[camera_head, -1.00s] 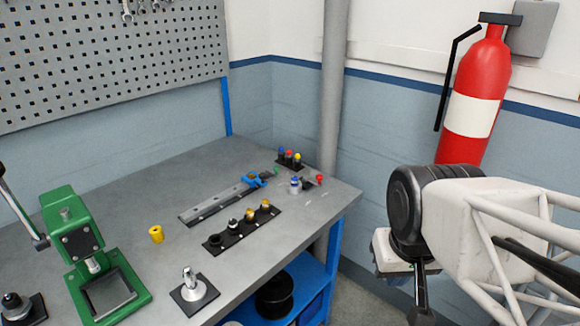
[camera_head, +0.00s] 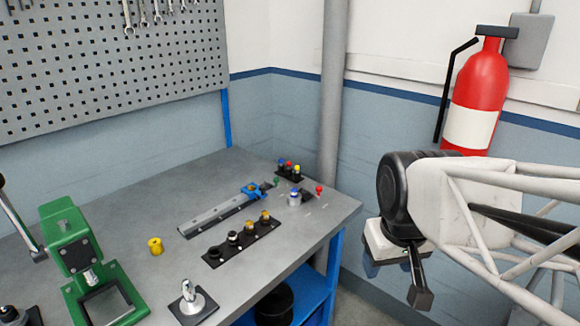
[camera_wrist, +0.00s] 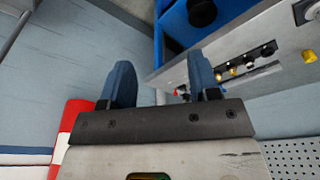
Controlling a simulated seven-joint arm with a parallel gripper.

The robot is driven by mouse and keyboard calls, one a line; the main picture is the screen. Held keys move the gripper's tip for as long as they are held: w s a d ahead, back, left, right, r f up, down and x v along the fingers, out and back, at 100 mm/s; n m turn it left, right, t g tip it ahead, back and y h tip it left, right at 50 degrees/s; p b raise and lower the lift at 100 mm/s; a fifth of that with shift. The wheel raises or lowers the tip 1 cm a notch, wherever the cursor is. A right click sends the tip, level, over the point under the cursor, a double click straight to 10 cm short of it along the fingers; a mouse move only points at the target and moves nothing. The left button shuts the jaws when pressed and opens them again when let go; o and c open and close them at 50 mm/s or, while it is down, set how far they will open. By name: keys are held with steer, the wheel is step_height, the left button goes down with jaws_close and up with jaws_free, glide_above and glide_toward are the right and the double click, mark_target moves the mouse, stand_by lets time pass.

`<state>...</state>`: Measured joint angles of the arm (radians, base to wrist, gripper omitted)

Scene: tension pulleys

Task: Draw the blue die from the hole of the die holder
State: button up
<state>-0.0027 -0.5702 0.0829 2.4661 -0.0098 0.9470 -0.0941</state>
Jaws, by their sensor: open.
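A small blue-topped piece (camera_head: 283,163) stands with a red and a yellow one in a small black rack (camera_head: 289,177) at the back corner of the bench. Another blue top (camera_head: 294,191) sits on a grey cylinder (camera_head: 294,200) nearer the right edge. I cannot tell which is the blue die in its holder. My gripper (camera_head: 380,266) hangs off the bench's right side, empty and well apart from both. In the wrist view my gripper (camera_wrist: 160,60) has its two blue fingers spread apart, with the bench beyond them.
A red-topped piece (camera_head: 319,189) is near the bench edge. A rail with a blue clamp (camera_head: 252,190), a black strip (camera_head: 243,240) with several pieces, a yellow cylinder (camera_head: 155,246) and a green press (camera_head: 70,240) occupy the bench. A fire extinguisher (camera_head: 478,100) is on the wall.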

steer(key=w+a+r+n, duration=0.25)
steer(key=w+n, duration=0.25)
steer(key=w, duration=1)
steer(key=n+g, duration=0.2)
steer(key=n, duration=1.1)
glide_above(294, 189)
steer(key=f, duration=1.3)
steer(key=shift+s+d+f, duration=0.15)
steer(key=shift+s, duration=0.2)
steer(key=shift+w+f+n, duration=0.15)
steer(key=shift+w+n, duration=0.1)
steer(key=shift+n, duration=0.05)
steer(key=shift+f, duration=0.15)
steer(key=shift+f, duration=3.75)
steer(key=shift+c, duration=0.3)
steer(key=c, duration=1)
